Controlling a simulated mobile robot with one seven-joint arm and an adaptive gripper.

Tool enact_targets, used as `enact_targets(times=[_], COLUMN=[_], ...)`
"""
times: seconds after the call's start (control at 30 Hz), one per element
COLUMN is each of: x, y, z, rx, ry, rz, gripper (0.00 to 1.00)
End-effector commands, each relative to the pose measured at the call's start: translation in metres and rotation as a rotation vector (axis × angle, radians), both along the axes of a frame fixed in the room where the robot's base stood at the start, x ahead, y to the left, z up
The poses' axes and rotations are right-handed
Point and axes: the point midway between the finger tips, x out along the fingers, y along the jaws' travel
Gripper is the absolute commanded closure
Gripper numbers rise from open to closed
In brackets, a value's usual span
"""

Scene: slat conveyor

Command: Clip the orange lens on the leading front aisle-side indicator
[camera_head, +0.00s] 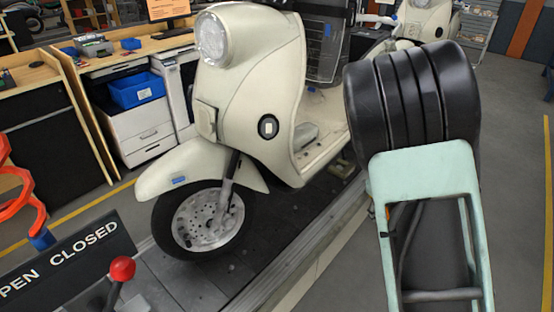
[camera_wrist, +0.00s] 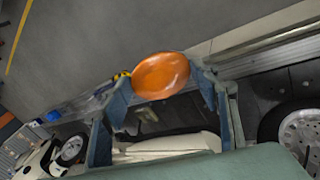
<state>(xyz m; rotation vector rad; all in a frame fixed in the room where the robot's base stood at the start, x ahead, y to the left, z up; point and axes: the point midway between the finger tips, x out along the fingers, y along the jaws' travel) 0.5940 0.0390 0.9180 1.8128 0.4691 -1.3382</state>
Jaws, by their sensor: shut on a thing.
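A cream scooter (camera_head: 263,70) stands on the slat conveyor, its front wheel toward the lower left. On the aisle-facing side of its front shield is a dark round indicator housing (camera_head: 268,127) with a pale centre and no orange cover on it. In the wrist view my gripper (camera_wrist: 161,82) is shut on the orange lens (camera_wrist: 160,72), an oval dome held between the fingertips. The conveyor and scooter parts lie beyond the fingers there. In the head view my arm fills the right side, and my gripper and the lens are hidden.
Another cream scooter (camera_head: 430,18) stands farther back on the line. Workbenches with a blue bin (camera_head: 137,90) are behind at left. A red-knobbed lever (camera_head: 122,269) and an OPEN CLOSED sign (camera_head: 68,262) are at lower left. Grey aisle floor (camera_head: 518,150) is clear at right.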

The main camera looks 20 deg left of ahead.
Motion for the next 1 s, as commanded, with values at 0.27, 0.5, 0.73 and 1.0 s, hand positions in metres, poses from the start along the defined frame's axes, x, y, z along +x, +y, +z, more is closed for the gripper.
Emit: enact_targets(times=[0.27, 0.5, 0.73, 1.0], x=[0.023, 0.031, 0.033, 0.035], y=[-0.031, -0.037, -0.015, 0.046], z=[-0.013, 0.007, 0.028, 0.049], rx=[-0.047, -0.096, -0.111, -0.105], ry=[-0.152, -0.367, -0.484, -0.672], rz=[0.167, 0.31, 0.39, 0.523], gripper=[0.67, 0.67, 0.67, 0.67])
